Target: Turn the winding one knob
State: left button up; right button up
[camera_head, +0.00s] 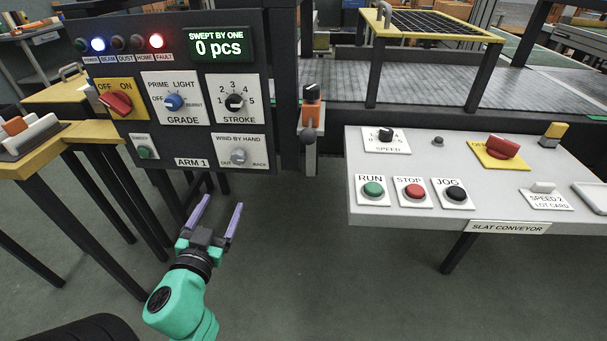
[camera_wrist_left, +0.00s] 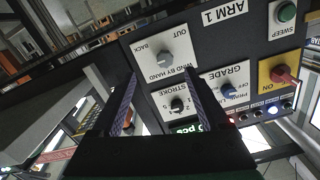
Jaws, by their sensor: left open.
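The WIND BY HAND knob (camera_head: 238,156) is a round grey knob on a white plate marked OUT and BACK, at the lower right of the dark ARM 1 panel (camera_head: 190,162). In the left wrist view the panel is turned over, and the grey knob (camera_wrist_left: 164,59) shows just beyond the fingertips. Where its pointer stands is too small to tell. My left gripper (camera_head: 222,204) is open and empty, below and in front of the knob, not touching it. Its two purple fingers (camera_wrist_left: 163,80) point toward the panel. My right gripper is in neither view.
The panel also holds the STROKE knob (camera_head: 235,102), the blue GRADE knob (camera_head: 173,102), a red OFF/ON switch (camera_head: 117,103) and a green button (camera_head: 145,152). The display (camera_head: 218,45) reads 0 pcs. A slat conveyor desk (camera_head: 420,208) stands at right; floor between is free.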

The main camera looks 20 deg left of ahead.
pick_arm(q)
jog(key=r, duration=0.2)
jog(key=p, duration=0.4)
send_near(237, 160)
jog(key=shift+t, duration=0.3)
jog(key=x, duration=0.4)
jog(key=p+x, duration=0.1)
jog(key=x, duration=0.3)
jog(key=shift+w+a+f, duration=0.15)
jog(key=shift+w+f, duration=0.05)
jog(key=shift+w+a, duration=0.15)
jog(key=shift+w, duration=0.35)
jog(key=shift+f, duration=0.1)
grip_shut()
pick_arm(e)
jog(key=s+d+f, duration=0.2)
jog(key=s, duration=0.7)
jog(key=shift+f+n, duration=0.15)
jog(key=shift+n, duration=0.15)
